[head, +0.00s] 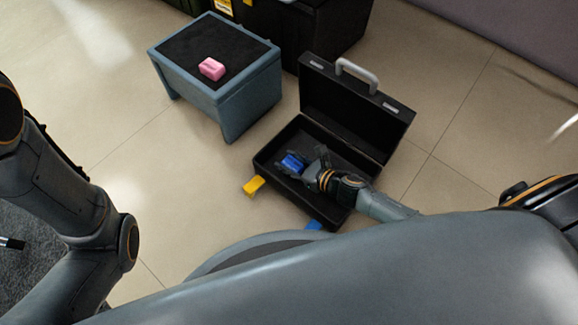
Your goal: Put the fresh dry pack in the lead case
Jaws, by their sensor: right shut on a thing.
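An open black case (270,165) lies on the floor with its lid (352,108) raised and a grey handle on the lid. My right gripper (297,163) is inside the outline of the case's lower half. It is shut on a small blue pack (292,162). I cannot tell whether the blue pack touches the case floor. A small pink pack (211,68) lies on the dark top of a blue-grey stool. Which pack is the fresh dry one is not readable here. My left arm shows at the left, but its gripper is out of view.
The blue-grey stool (221,103) stands left of the case. A black box (315,30) stands behind it. A yellow tag (253,186) and a blue tag (314,225) are at the case's near side. Tiled floor is clear left of the stool.

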